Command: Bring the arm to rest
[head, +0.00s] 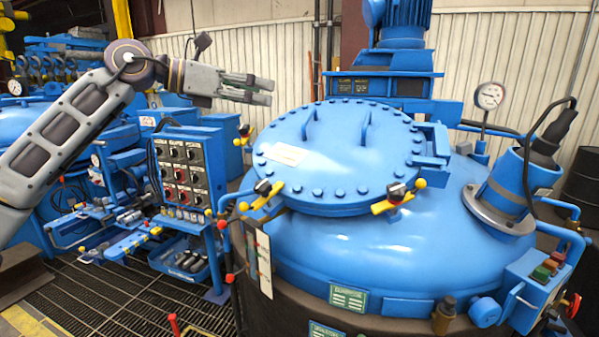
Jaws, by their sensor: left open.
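My left arm reaches in from the left edge and is raised. My left gripper (262,91) is open and empty, pointing right. It is in the air above and left of the round blue lid (340,150) and appears apart from everything. The lid is closed on the large blue vessel (400,255), with two bar handles on top and yellow-ended clamps (399,196) at its rim. My right gripper is not in the view.
A control panel (183,165) with dark knobs stands left of the vessel. A blue motor (403,22) rises behind the lid. A pressure gauge (489,96) and an angled cylinder (513,185) are on the right. A tool shelf (185,260) and floor grating (100,300) lie lower left.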

